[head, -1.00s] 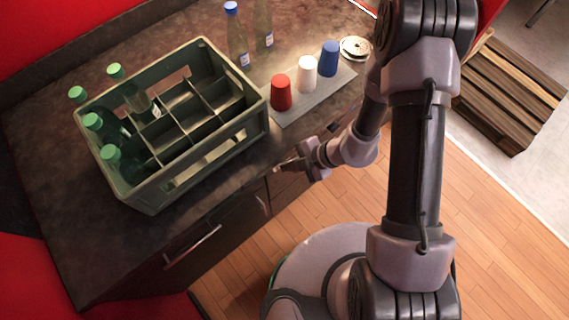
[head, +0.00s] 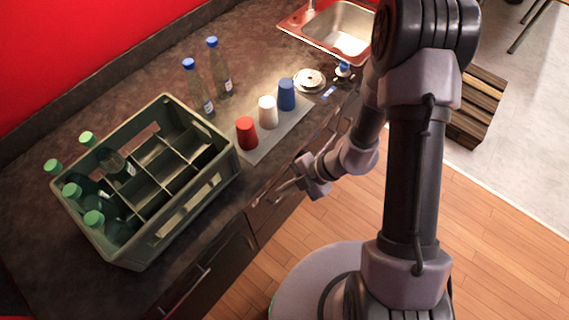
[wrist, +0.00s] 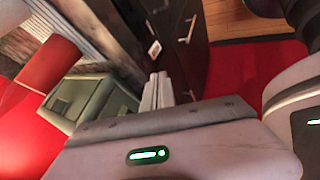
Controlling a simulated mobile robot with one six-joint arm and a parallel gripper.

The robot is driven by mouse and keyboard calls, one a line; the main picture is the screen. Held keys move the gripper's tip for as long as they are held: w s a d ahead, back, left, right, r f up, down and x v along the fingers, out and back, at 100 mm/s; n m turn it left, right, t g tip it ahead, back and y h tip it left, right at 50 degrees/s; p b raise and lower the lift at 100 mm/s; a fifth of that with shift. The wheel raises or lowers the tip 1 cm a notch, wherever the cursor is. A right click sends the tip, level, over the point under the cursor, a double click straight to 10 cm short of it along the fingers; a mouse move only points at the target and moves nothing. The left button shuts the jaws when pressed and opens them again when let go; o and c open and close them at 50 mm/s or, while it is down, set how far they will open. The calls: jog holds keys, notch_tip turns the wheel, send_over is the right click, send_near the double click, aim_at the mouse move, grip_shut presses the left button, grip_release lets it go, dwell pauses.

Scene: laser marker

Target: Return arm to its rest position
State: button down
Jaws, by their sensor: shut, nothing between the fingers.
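My gripper (head: 289,185) is shut and empty. In the head view it hangs just off the front edge of the counter, beside the drawer fronts, with my arm folded on the right side of the picture. In the wrist view my gripper's fingers (wrist: 157,92) are together, pointing past dark cabinet fronts (wrist: 183,45).
The counter (head: 60,235) carries a green crate (head: 170,232) with several green-capped bottles, two blue-capped bottles, and red (head: 246,133), white (head: 268,112) and blue (head: 286,95) cups on a grey mat. A sink (head: 345,28) is behind. Wooden floor (head: 365,215) is clear in front.

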notch_tip(320, 180, up, 12)
jog(key=n+t+h+b, duration=0.1)
jog(key=n+b, duration=0.7)
jog(key=n, duration=1.1)
jog(key=s+d+r+n+t+h+b, duration=0.2)
jog(key=s+d+r+n+b, duration=0.1)
jog(key=n, duration=0.8)
jog(key=s+d+r+n+t+h+b, duration=0.2)
jog(key=s+d+n, duration=0.4)
jog(key=n, duration=0.5)
notch_tip(320, 180, up, 2)
jog(key=shift+r+t+h+b, duration=0.1)
jog(key=shift+t+h+b, duration=0.3)
jog(key=shift+b, duration=0.3)
